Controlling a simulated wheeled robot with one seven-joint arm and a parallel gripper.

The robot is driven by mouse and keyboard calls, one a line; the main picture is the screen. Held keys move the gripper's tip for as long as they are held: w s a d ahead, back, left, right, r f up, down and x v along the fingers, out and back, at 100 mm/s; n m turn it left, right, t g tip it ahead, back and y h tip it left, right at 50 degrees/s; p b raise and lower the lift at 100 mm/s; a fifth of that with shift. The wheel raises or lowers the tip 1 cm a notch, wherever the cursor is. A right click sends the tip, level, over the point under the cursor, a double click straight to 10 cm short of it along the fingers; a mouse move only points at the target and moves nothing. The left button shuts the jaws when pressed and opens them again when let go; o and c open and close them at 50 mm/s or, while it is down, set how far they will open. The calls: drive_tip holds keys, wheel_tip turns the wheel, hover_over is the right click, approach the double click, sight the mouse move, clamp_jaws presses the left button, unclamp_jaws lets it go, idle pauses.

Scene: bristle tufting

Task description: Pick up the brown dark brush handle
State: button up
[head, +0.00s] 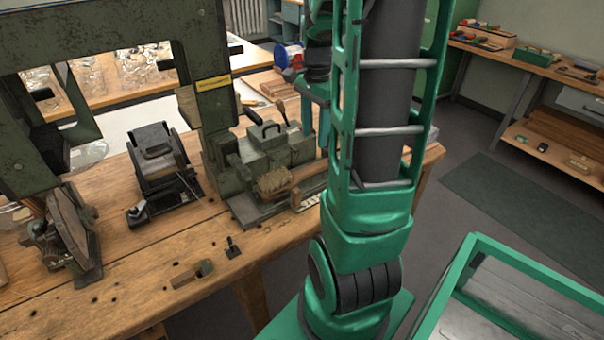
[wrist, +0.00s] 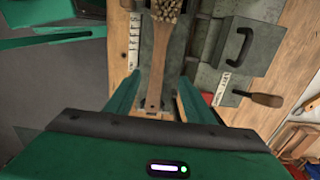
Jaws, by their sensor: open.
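A brown wooden brush handle (wrist: 160,60) shows in the wrist view, running from pale bristles at the top edge down between my fingers. In the head view the brush (head: 274,183) lies on the green-grey machine (head: 275,148), bristles to the left. Its handle (head: 311,169) runs right and passes behind my arm. My gripper (wrist: 158,79) is open, one green finger on each side of the handle's narrow end. I cannot tell whether either finger touches it. In the head view my arm hides the handle's end.
The machine carries a box with a black grip (wrist: 239,45). A tool with a darker wooden handle (wrist: 267,99) sticks out beside it. A small wooden piece (head: 192,274) lies on the bench (head: 130,278). A black device (head: 158,165) stands left of the machine.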

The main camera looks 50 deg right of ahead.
hover_over(315, 166)
drive_tip(key=f, duration=0.5)
drive_tip(key=shift+w+a+f, duration=0.1)
drive_tip(key=shift+w+a, duration=0.1)
drive_tip(key=shift+s+d+f, duration=0.1)
drive_tip(key=shift+f, duration=1.25)
drive_tip(key=shift+s+d+f, duration=0.1)
drive_tip(key=shift+f, duration=1.25)
drive_tip(key=c, duration=1.2)
